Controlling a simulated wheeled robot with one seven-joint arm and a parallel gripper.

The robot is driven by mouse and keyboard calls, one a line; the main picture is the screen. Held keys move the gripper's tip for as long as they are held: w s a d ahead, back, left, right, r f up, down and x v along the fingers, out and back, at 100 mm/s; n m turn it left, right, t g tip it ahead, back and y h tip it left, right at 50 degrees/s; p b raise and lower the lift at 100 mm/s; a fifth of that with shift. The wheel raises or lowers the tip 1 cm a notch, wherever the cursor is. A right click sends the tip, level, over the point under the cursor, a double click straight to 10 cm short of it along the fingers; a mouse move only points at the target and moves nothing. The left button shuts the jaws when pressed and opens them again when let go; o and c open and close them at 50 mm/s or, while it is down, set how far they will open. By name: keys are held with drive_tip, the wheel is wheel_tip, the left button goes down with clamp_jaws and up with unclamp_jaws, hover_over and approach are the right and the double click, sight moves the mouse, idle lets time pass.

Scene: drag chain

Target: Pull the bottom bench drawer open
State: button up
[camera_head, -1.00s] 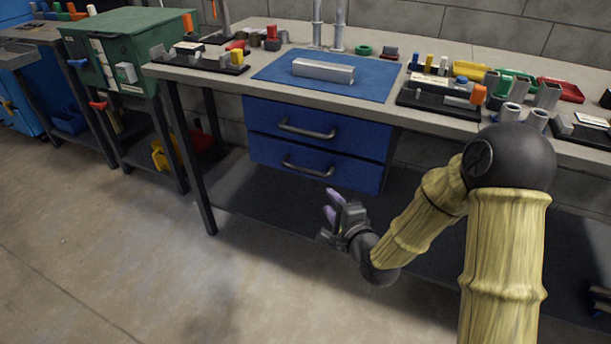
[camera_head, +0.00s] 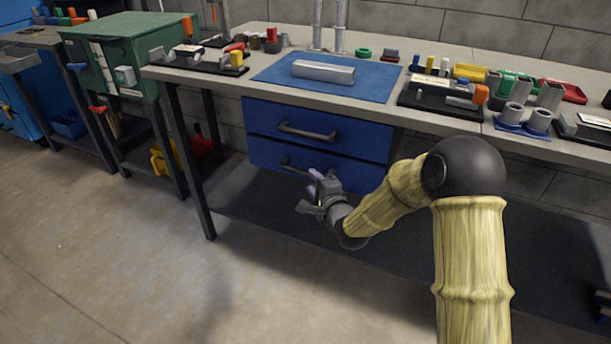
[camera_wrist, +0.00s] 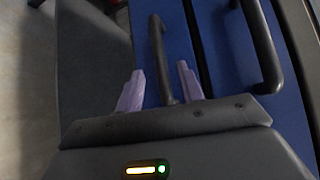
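The bottom bench drawer (camera_head: 268,155) is a blue front under the bench top and looks shut. Its dark bar handle (camera_head: 290,167) is partly hidden behind my gripper (camera_head: 318,182) in the head view. In the wrist view the bottom drawer's handle (camera_wrist: 158,50) runs lengthwise between the two purple fingers of my gripper (camera_wrist: 160,82). The fingers are apart, one on each side of the bar, with gaps visible. I cannot tell how deep the bar sits between them.
The top drawer (camera_head: 262,116) with its own handle (camera_head: 308,132) is just above; that handle also shows at the right in the wrist view (camera_wrist: 262,45). A dark lower shelf (camera_head: 240,190) lies below. A bench leg (camera_head: 188,165) stands to the left. The floor in front is clear.

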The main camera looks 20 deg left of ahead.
sight(307, 175)
drive_tip(key=b+x, duration=0.1)
drive_tip(key=x, duration=0.5)
clamp_jaws()
